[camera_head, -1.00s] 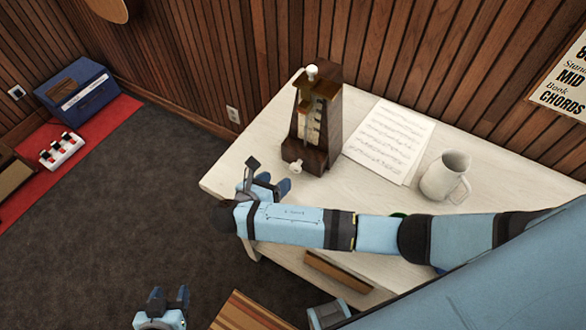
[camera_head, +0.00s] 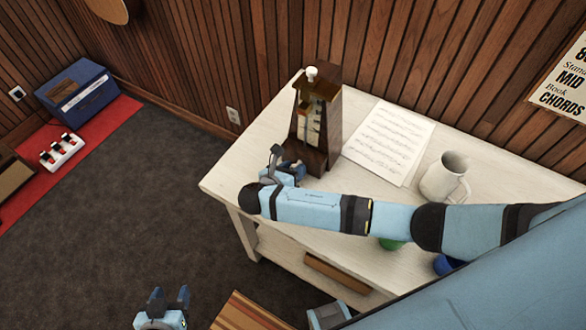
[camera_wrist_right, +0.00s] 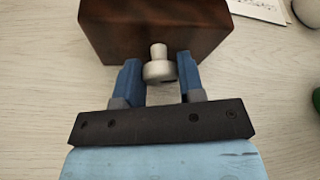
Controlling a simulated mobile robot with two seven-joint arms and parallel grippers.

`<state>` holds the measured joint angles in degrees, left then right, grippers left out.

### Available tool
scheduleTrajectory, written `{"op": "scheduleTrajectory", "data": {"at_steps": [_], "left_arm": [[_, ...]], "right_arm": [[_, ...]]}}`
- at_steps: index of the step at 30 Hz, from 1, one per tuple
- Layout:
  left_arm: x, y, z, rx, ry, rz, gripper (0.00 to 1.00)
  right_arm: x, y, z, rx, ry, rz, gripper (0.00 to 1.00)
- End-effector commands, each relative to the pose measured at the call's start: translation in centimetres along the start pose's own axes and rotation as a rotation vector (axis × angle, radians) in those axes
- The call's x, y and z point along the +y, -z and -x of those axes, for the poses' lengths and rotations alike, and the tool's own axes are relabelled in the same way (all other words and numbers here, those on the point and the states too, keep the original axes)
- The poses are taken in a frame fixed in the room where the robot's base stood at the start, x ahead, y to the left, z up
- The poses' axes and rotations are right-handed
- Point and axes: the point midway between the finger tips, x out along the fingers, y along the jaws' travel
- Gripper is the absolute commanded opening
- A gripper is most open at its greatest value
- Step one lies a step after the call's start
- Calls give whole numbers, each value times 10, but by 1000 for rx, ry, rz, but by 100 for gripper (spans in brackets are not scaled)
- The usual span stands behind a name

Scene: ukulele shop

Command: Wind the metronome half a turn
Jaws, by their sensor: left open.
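The metronome (camera_head: 322,125), a dark wood pyramid with a pale scale and a white top knob, stands upright near the table's back edge. Its pale winding knob (camera_wrist_right: 159,69) sticks out of the side facing my right gripper. My right gripper (camera_head: 280,163) is low beside the metronome. In the right wrist view its blue fingers (camera_wrist_right: 160,80) stand on either side of the knob, which fills most of the gap; whether they press on it I cannot tell. In the head view the hand hides the knob. My left gripper (camera_head: 168,298) is open and empty, low over the floor.
On the white table (camera_head: 240,165) a music sheet (camera_head: 390,142) lies right of the metronome, with a white mug (camera_head: 445,177) beyond it. A green object (camera_head: 391,244) and a blue one (camera_head: 447,264) are partly hidden by my right arm. The table's left corner is clear.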

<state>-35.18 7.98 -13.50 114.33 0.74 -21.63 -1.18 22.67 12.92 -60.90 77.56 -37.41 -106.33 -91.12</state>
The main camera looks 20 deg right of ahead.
Motion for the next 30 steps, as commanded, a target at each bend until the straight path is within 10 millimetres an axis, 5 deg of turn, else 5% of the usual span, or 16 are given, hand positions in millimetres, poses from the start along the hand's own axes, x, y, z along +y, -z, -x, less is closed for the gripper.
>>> {"op": "scheduleTrajectory", "data": {"at_steps": [14, 30], "left_arm": [[0, 8, 6, -5, 0, 0, 53], [-5, 36, 24, 4, 12, -2, 53]], "right_arm": [[-2, -3, 2, 1, -28, -67, 12], [-4, 0, 1, 0, -172, -418, 12]]}}
